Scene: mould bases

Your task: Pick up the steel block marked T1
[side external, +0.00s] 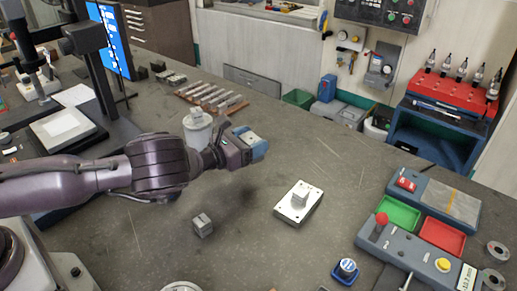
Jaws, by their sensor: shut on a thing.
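My gripper (256,148) is raised above the middle of the bench, its blue fingers pointing right. It is shut on a small grey steel block (250,137), mostly hidden between the fingers. No mark can be read on it. A second grey block (203,225) stands on the bench in front of my arm, with a dark mark too small to read.
A white cylinder (198,133) with a grey piece on top stands behind my wrist. Green (398,212) and red (442,234) trays and a control box with a red button (381,219) are at the right. Bench right of my gripper is clear.

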